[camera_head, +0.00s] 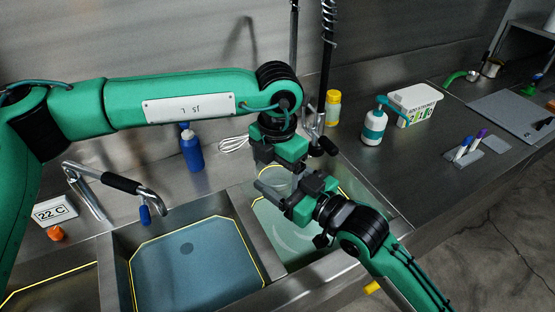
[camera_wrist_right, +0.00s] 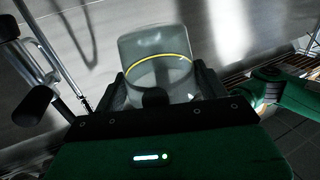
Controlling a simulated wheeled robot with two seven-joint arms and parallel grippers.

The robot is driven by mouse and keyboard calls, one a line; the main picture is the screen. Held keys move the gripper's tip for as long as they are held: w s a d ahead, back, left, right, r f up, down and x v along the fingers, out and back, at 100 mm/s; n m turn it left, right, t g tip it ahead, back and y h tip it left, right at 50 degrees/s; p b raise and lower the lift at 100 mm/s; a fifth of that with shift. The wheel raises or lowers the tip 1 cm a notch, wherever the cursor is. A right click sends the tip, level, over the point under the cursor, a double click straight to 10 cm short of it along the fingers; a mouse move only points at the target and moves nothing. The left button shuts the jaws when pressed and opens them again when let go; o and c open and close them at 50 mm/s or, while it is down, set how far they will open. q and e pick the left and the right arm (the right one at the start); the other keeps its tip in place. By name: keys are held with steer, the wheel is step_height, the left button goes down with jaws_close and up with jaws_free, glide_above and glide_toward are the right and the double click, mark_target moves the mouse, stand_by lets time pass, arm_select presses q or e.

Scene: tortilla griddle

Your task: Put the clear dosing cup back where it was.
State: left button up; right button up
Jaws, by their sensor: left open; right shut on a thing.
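The clear dosing cup (camera_wrist_right: 157,72) is a see-through cup with a yellow line around it. In the right wrist view it stands between the fingers of my right gripper (camera_wrist_right: 158,98), which is shut on it. In the head view the cup (camera_head: 278,181) is partly hidden among the grippers, above the sinks. My right gripper (camera_head: 292,187) reaches in from the lower right. My left gripper (camera_head: 282,162) is open, pointing down just behind the cup and very close to it. I cannot tell whether it touches the cup.
The water-filled middle sink (camera_head: 142,248) and right sink (camera_head: 252,196) lie below. A faucet (camera_head: 120,184) stands at left. The right counter (camera_head: 400,165) has free room.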

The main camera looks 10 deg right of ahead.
arm_select(q)
steer(key=shift+f, duration=0.1)
steer(key=c, duration=0.7)
steer(key=shift+c, duration=0.3)
arm_select(e)
steer(key=o, duration=1.1)
